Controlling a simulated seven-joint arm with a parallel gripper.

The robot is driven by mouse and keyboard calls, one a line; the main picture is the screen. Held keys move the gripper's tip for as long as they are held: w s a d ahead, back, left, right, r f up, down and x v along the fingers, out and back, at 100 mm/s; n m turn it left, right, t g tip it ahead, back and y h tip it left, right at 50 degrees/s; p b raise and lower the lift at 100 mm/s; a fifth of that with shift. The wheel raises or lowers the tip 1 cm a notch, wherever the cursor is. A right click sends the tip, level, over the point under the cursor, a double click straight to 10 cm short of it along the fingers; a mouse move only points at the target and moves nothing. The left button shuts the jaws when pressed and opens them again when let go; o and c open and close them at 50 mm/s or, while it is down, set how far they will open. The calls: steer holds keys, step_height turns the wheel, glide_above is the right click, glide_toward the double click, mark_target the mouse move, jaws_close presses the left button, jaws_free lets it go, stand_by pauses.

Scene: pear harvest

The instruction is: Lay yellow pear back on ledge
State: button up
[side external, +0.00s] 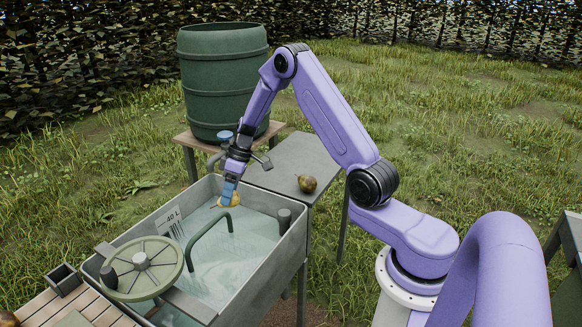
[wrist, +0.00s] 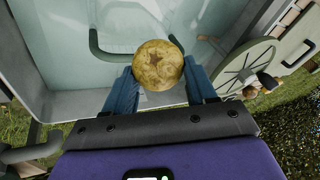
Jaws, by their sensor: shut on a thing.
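My gripper (side external: 229,189) is over the far end of a water-filled metal basin. Its blue fingers are shut on a yellow pear (side external: 231,199), low over the basin in the side view. In the wrist view the pear (wrist: 158,65) sits between the fingertips of my gripper (wrist: 160,84), its star-shaped blossom end facing the camera. Whether the pear touches the water is unclear. A grey ledge (side external: 295,152) stands beyond the basin's far end. A brownish-green pear (side external: 306,184) lies on it near its front right edge.
The basin (side external: 262,283) has a dark bent tube (side external: 205,232) inside and a spoked wheel (side external: 141,268) over its near end. A large green barrel (side external: 222,80) stands behind on a wooden stand. A slatted wooden surface (side external: 62,308) is at the lower left. Much of the ledge top is bare.

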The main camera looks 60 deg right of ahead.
steer(key=s+d+r+m+t+h, duration=0.1)
steer(key=s+d+r+m, duration=0.25)
steer(key=s+d, duration=0.55)
steer(key=s+d+r+m+t+h, duration=0.15)
steer(key=s+d+m, duration=0.3)
steer(key=d, duration=0.85)
steer(key=shift+n+y, duration=0.35)
steer(key=shift+n, duration=0.05)
steer(key=w+d+f, duration=0.2)
steer(key=w+f, duration=0.1)
steer(key=w+d+f, duration=0.2)
steer(key=w+d, duration=0.1)
steer(key=w+d+f, duration=0.3)
steer(key=shift+w+f, duration=0.3)
steer(key=shift+f, duration=0.05)
steer(key=shift+w+d+f, duration=0.3)
steer(key=shift+w+f, duration=0.1)
steer(key=shift+f, duration=1.65)
steer(key=shift+f, duration=0.1)
steer(key=o, duration=1.2)
